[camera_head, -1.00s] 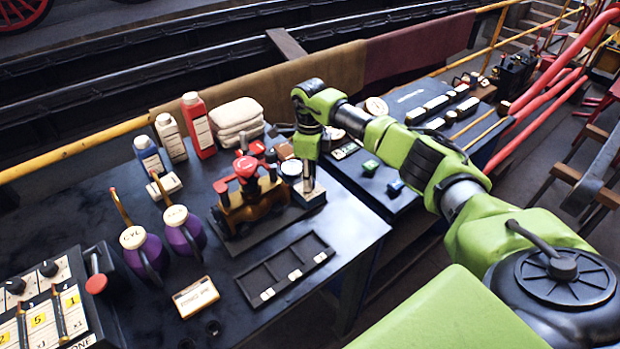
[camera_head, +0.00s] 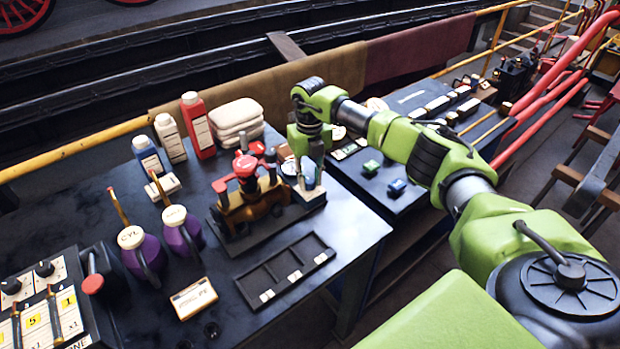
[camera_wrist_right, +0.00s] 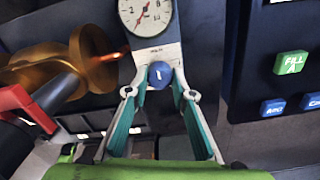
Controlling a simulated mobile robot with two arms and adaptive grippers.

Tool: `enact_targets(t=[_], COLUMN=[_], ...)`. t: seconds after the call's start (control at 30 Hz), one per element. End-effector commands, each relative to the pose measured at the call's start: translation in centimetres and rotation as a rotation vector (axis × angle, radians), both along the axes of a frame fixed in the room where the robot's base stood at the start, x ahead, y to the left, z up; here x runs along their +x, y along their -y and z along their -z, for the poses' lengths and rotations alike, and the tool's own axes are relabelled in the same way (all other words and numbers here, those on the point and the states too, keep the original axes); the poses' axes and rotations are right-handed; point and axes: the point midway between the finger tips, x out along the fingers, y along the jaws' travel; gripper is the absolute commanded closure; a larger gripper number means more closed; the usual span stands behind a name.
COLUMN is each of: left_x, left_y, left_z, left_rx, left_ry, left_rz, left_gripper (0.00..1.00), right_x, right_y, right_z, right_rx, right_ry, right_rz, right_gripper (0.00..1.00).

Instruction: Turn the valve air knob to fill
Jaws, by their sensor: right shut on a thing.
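The valve air knob appears as a round blue knob (camera_wrist_right: 160,75) on a grey block below a white dial gauge (camera_wrist_right: 147,14) in the right wrist view. My right gripper (camera_wrist_right: 160,88) is around the knob, with a fingertip on each side, shut on it. In the head view the right gripper (camera_head: 305,186) points down at the gauge block, at the right end of the brass valve (camera_head: 250,205) with red handles. The gripper partly hides the block there. The knob's marking is too small to read. My left gripper is not in view.
A green FILL A block (camera_wrist_right: 291,64) and blue blocks (camera_wrist_right: 273,107) lie on the neighbouring table to the right. A black divided tray (camera_head: 285,270) lies in front of the valve. Purple oil cans (camera_head: 181,232), bottles and folded towels (camera_head: 236,122) stand to the left and behind.

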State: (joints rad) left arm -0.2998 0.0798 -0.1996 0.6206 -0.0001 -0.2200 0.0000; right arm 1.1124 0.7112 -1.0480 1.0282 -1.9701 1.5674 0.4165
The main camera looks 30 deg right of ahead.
Motion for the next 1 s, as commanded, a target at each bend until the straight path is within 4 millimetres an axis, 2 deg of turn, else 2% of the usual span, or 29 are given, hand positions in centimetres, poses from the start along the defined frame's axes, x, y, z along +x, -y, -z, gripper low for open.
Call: enact_targets(t=[0.7, 1.0], left_x=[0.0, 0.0], left_y=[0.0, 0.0], left_z=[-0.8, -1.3], left_rx=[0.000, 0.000], left_ry=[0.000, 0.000], left_rz=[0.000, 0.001], left_gripper=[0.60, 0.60], right_x=[0.1, 0.2], right_y=[0.0, -0.1], right_z=[-0.2, -0.2], right_rx=[0.000, 0.001], right_ry=[0.003, 0.004], right_rz=[0.676, 0.902], right_gripper=[0.98, 0.98])
